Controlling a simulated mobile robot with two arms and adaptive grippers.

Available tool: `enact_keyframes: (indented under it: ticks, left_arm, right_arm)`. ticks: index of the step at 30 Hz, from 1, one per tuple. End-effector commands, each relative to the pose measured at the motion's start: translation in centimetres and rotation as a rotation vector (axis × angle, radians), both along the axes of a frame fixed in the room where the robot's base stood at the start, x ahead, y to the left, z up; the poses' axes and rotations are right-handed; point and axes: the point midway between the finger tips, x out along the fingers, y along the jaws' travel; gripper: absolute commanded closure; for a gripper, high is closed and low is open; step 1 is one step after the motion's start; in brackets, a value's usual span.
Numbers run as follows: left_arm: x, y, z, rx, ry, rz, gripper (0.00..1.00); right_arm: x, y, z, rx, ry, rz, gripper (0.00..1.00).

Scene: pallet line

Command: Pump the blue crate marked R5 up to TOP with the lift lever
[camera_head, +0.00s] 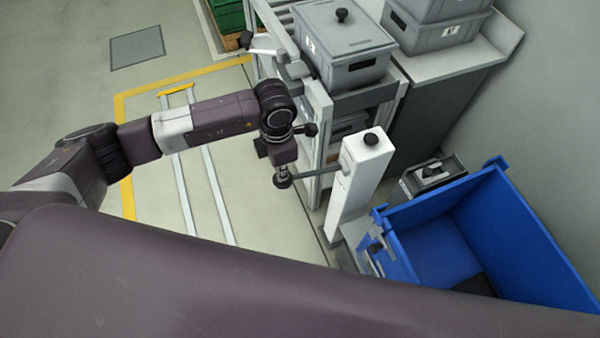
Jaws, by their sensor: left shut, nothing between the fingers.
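The blue crate (545,235) is at the lower right, open at the top, with a dark patch inside. I cannot see an R5 mark or a TOP mark. A white post (352,190) with a black knob on top stands left of the crate. My right gripper is not in view.
A rack with a grey lidded box (345,45) stands behind the post. More grey boxes (440,25) stand on a counter at the top right. A small grey box (433,175) sits behind the crate. The floor at left, with yellow lines (180,78), is clear.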

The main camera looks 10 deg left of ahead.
Motion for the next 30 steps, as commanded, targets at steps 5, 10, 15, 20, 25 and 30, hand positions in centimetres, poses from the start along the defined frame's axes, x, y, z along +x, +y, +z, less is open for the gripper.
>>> enact_keyframes:
  ticks: [5,10,15,20,25,30]
  left_arm:
    - [-0.1,0.1,-0.6,-0.001,0.000,0.000,1.00]
    - [-0.3,0.4,-1.7,-0.001,0.000,0.000,1.00]
    - [-0.3,0.4,-1.6,-0.001,0.000,0.000,1.00]
    - [-0.4,0.4,-1.7,-0.001,0.001,0.000,1.00]
    - [-0.5,0.6,-2.7,0.000,0.002,0.000,1.00]
    - [-0.6,0.8,-3.5,0.000,0.002,0.000,1.00]
  right_arm:
    - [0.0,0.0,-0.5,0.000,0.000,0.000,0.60]
    - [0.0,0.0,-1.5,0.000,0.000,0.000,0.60]
    - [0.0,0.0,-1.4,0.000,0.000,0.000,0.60]
    - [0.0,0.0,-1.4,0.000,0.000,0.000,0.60]
    - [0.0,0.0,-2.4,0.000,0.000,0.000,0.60]
    - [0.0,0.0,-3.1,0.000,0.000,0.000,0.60]
